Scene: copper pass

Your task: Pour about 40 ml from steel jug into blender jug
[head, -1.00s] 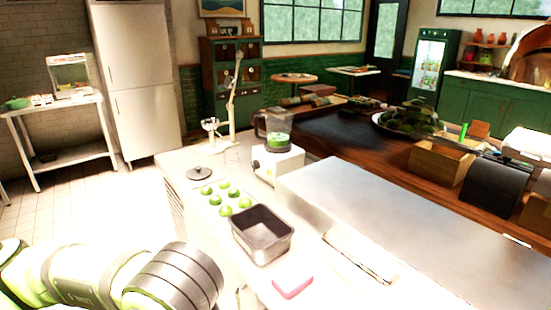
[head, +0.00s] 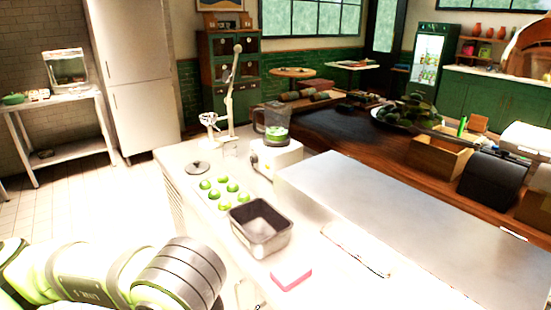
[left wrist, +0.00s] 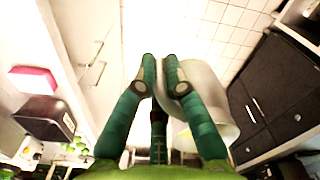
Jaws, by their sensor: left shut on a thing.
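The blender jug (head: 272,124) is clear with a dark handle and stands upright on its white base (head: 277,157) on the counter, with green showing in its lower part. In the left wrist view my left gripper (left wrist: 161,72) is shut on the steel jug (left wrist: 212,105), a pale, shiny, rounded vessel mostly behind one finger. Its mouth and contents are not clear. In the head view only my left arm shows at lower left; its gripper and the steel jug cannot be made out. My right gripper is in neither view.
A dark square tin (head: 261,228), several limes (head: 222,189), a round dark lid (head: 198,168) and a pink block (head: 291,276) lie on the counter. A citrus press (head: 232,100) stands left of the blender. A raised steel surface (head: 370,205) fills the right.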

